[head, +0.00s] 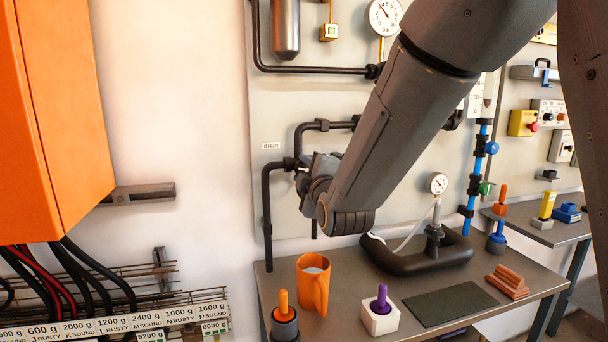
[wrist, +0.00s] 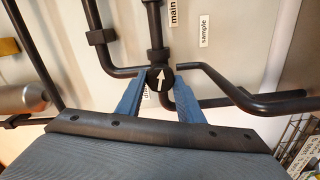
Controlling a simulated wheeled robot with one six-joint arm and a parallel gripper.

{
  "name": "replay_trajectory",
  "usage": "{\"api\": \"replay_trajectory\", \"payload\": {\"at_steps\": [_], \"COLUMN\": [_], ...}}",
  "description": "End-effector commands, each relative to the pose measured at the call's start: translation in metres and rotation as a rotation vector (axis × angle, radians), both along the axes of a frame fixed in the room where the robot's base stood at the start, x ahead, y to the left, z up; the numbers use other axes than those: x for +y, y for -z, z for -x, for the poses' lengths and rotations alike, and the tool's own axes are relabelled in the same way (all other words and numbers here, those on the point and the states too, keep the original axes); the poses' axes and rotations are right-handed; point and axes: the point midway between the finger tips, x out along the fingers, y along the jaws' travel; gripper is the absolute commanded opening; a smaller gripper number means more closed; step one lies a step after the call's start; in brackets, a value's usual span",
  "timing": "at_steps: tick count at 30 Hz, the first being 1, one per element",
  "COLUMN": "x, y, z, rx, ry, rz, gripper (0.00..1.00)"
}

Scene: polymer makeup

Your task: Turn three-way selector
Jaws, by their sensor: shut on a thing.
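The three-way selector (wrist: 161,78) is a round black knob with a white arrow, seen in the wrist view where dark pipes meet. Its arrow points up in that view, tilted slightly right, toward the pipe labelled "main" (wrist: 173,13). A "sample" label (wrist: 204,31) is to the upper right. A third label is mostly hidden behind the left finger. My gripper (wrist: 162,84) has its blue fingers shut on the knob, one on each side. In the head view my gripper (head: 304,172) is at the pipe junction beside the "drain" label (head: 271,145), and it hides the knob.
Dark pipes (head: 267,210) run along the panel around my gripper. An orange cabinet (head: 60,110) hangs at left.

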Motion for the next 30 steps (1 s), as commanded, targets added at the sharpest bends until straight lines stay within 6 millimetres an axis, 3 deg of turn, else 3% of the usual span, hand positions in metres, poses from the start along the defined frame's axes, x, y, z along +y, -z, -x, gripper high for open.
{"api": "replay_trajectory", "payload": {"at_steps": [12, 30], "x": [0.0007, 0.0006], "y": [0.0013, 0.0016], "z": [0.0004, 0.0004], "rx": [-0.063, -0.076], "ry": [-0.001, -0.001], "rz": [0.219, 0.265], "gripper": [0.11, 0.11]}}
